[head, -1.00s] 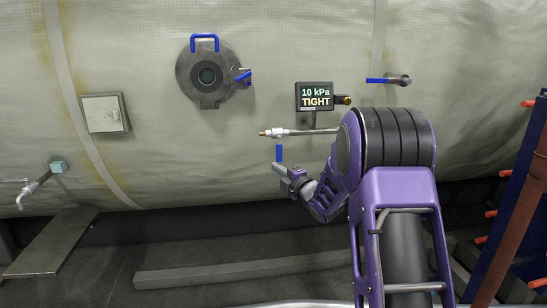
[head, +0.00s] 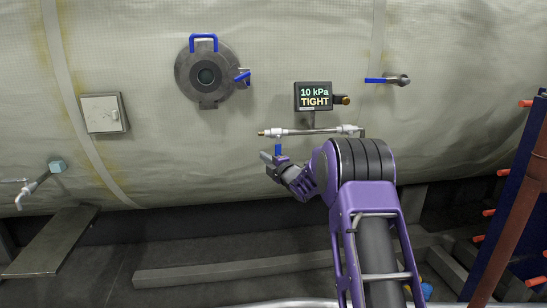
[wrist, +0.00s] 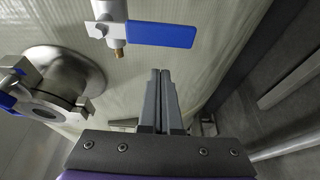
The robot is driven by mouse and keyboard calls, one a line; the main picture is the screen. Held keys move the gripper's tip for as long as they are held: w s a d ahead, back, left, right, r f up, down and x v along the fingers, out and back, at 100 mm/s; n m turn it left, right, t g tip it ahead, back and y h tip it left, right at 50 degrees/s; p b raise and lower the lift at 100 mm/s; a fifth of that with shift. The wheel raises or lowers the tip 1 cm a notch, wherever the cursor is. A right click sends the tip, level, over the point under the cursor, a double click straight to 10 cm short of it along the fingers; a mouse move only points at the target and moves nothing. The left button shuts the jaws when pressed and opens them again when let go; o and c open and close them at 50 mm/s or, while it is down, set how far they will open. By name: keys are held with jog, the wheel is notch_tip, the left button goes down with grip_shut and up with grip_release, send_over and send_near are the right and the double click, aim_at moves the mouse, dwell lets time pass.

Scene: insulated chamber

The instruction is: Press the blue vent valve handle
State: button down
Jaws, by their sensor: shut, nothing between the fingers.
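A blue lever handle (head: 278,150) hangs down from a thin metal pipe (head: 305,132) with a brass tip, below the pressure display. In the wrist view this blue handle (wrist: 160,34) runs to the right from its metal valve body. My gripper (head: 265,157) is beside the handle's lower end in the head view. In the wrist view my gripper's fingers (wrist: 160,75) are together and empty, with a gap in the picture between their tips and the handle. I cannot tell whether they touch.
A round hatch (head: 188,75) with blue handles is up and left; it shows in the wrist view (wrist: 75,70). The display (head: 314,95) reads 10 kPa TIGHT. Another blue lever (head: 376,80) is on the right. A grey box (head: 103,113) and a tap (head: 33,187) are left.

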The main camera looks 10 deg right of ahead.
aim_at(278, 148)
jog(key=shift+s+d, duration=0.1)
jog(key=shift+d, duration=1.35)
